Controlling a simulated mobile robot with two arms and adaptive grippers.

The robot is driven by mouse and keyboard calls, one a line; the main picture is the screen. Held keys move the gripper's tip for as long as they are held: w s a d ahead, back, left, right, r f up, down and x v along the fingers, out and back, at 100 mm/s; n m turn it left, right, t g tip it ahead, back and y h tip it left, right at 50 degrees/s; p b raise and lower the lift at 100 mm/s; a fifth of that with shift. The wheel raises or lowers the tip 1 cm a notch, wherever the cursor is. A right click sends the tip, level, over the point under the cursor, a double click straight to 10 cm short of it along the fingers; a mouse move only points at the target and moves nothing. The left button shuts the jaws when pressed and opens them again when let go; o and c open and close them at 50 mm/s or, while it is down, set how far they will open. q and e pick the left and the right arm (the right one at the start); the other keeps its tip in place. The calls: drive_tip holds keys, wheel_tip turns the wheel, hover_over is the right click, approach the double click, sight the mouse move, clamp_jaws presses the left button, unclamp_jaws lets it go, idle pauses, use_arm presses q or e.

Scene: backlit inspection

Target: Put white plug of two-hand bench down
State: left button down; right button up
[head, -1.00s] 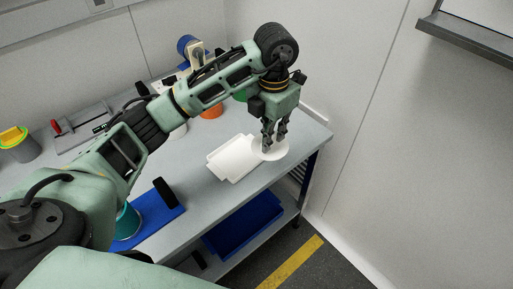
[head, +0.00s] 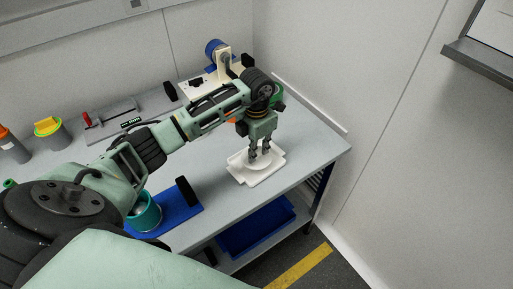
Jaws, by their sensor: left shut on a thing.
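My left gripper (head: 260,157) points down and is shut on the white plug (head: 243,161), a pale round disc. The plug is over or in a shallow white tray (head: 252,183) near the right end of the grey bench (head: 217,201). White on white, I cannot tell whether the plug touches the tray floor. The fingers hide part of the plug. My right gripper is not in view.
A blue bin (head: 254,229) sits on the lower shelf. Bench right of the tray is clear.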

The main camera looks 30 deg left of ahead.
use_arm(q)
drive_tip(key=shift+f, duration=0.3)
drive_tip(key=shift+f, duration=0.1)
drive_tip(key=shift+f, duration=0.15)
drive_tip(key=c, duration=1.8)
unclamp_jaws()
drive_tip(key=shift+c, duration=0.2)
